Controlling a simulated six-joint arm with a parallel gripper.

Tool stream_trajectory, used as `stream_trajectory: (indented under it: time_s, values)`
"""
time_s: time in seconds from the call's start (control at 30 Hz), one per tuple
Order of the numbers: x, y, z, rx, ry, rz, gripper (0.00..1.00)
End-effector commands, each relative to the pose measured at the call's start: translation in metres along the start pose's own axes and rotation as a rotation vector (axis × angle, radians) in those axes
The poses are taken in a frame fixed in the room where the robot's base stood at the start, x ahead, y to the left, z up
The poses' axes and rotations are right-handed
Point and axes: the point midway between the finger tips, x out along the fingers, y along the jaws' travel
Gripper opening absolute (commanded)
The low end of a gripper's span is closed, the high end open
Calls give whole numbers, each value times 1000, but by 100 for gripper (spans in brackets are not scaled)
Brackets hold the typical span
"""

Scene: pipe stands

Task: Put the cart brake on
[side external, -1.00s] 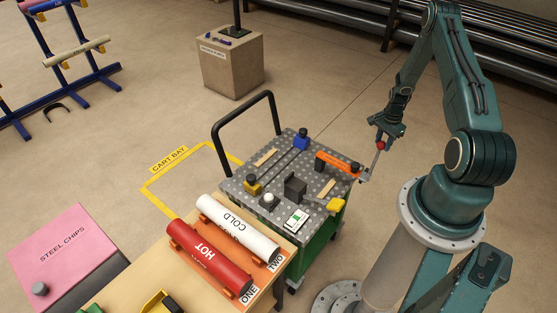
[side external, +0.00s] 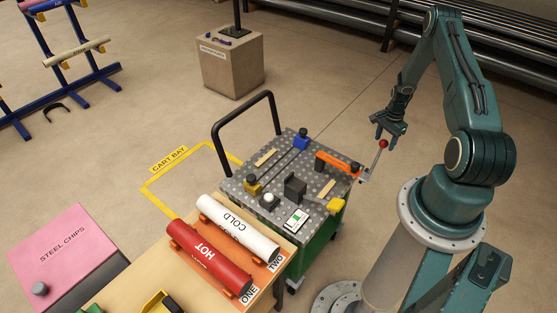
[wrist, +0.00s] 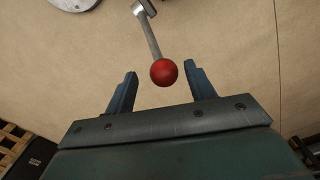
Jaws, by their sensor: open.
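The cart (side external: 312,215) has a grey perforated top and a green body. Its brake lever (side external: 372,163) is a thin metal rod with a red ball knob (side external: 383,144), rising at a slant from the cart's right side. My gripper (side external: 384,132) is open and empty, just above the knob. In the wrist view the red knob (wrist: 164,72) appears between my two fingertips (wrist: 161,70), with a visible gap on each side. The lever rod (wrist: 149,36) runs away from it towards the top of that view.
Clamps and blocks sit on the cart top, including an orange clamp (side external: 338,163). A black handle (side external: 245,118) rises at its far left. A table with a red pipe (side external: 208,257) and a white pipe (side external: 238,226) stands close by. A yellow-outlined cart bay (side external: 158,203) is on the floor.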

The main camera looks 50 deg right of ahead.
Motion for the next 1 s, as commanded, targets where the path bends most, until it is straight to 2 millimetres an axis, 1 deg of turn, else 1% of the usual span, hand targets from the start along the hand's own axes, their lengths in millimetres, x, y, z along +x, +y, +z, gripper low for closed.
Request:
stream_trajectory:
  time_s: [1.0]
  values:
    - [-57, 0, 0, 0, 1, -1, 55]
